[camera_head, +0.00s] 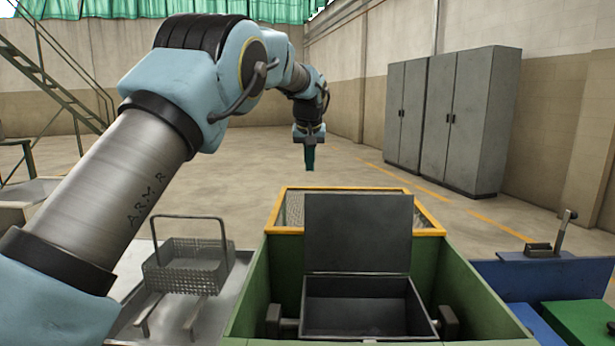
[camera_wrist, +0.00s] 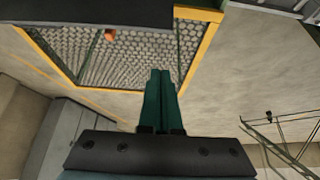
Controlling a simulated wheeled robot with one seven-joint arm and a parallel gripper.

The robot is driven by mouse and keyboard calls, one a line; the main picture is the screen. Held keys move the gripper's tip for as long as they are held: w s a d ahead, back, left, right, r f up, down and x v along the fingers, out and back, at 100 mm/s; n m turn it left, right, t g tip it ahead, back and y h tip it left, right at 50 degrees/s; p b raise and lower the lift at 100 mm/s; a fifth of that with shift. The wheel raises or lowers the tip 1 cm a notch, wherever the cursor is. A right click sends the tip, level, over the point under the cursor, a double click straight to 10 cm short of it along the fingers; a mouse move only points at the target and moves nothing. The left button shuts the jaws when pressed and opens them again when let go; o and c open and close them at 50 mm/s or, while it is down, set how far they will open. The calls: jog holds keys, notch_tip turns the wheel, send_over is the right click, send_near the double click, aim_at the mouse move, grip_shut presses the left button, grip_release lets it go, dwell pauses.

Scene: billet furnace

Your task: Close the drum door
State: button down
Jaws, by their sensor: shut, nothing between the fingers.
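The drum door (camera_head: 358,233) is a flat dark grey panel in the head view. It stands upright, open, at the back edge of the dark rectangular drum (camera_head: 360,308). The drum sits inside a green housing (camera_head: 468,285), and its open top shows an empty-looking inside. My gripper (camera_head: 309,165) hangs pointing down above and behind the door, slightly left of its middle. Its green fingers also show in the wrist view (camera_wrist: 161,76), shut together with nothing held. A dark panel, apparently the door (camera_wrist: 90,12), fills the upper left of the wrist view, apart from the fingertips.
A yellow-framed mesh guard (camera_head: 290,207) is behind the door. A wire basket (camera_head: 188,266) stands on a metal table at left. A blue unit with a lever (camera_head: 563,230) is at right. Grey cabinets (camera_head: 450,120) stand behind on open floor.

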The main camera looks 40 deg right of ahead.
notch_tip(320, 180, down, 7)
jog(key=p, duration=0.4)
jog(key=shift+w, duration=0.2)
jog(key=shift+f, duration=0.2)
dwell(0.5)
